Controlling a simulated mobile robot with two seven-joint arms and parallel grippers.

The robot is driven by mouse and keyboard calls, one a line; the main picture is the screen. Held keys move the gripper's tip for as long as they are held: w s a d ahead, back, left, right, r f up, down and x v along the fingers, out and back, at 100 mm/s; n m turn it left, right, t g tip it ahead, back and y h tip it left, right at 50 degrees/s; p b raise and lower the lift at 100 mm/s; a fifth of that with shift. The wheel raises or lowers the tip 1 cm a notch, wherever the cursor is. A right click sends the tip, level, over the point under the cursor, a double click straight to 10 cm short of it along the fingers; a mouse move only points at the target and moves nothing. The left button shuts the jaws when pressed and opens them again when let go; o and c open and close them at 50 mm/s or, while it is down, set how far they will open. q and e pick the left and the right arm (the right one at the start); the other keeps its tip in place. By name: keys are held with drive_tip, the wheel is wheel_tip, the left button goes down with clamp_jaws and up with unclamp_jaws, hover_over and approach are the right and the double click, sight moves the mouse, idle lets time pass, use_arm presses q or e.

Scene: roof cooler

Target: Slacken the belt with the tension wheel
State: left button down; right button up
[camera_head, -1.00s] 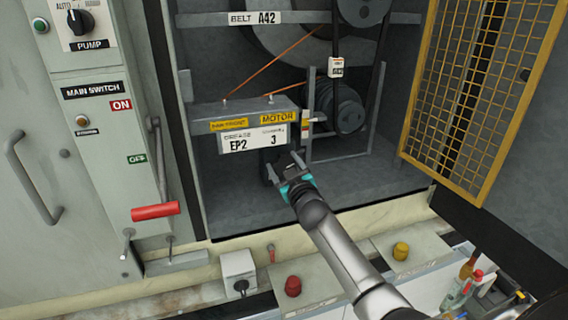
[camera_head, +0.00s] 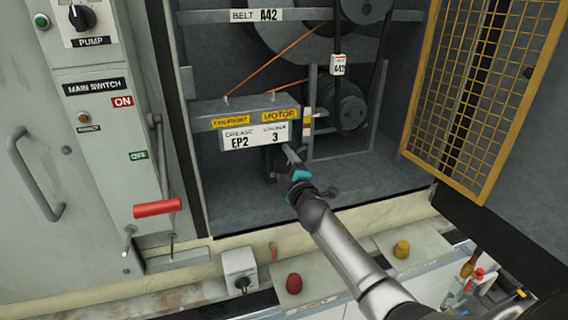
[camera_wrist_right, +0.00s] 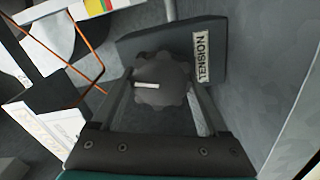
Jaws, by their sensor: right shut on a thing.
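In the head view this gripper (camera_head: 290,157) is below the motor sign and hides the wheel. The black belt (camera_head: 336,32) with a white A42 tag (camera_head: 338,65) runs between the upper pulley and the lower pulley (camera_head: 345,106). My left gripper is not in view.
A yellow mesh door (camera_head: 480,80) stands open at the right. The main switch's red handle (camera_head: 157,208) is at the left. A red button (camera_head: 294,284) and a yellow button (camera_head: 401,250) are below the cabinet opening. The cabinet floor right of my gripper is mostly clear.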

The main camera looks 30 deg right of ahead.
drive_tip(key=shift+n, duration=0.8)
drive_tip(key=o, duration=1.3)
drive_tip(key=shift+c, duration=0.2)
drive_tip(key=shift+s+f, duration=0.1)
drive_tip(key=shift+s, duration=0.05)
drive_tip(key=p+v, duration=0.1)
drive_tip(key=v, duration=1.4)
drive_tip(key=shift+p, duration=0.3)
drive_tip(key=shift+a, duration=0.15)
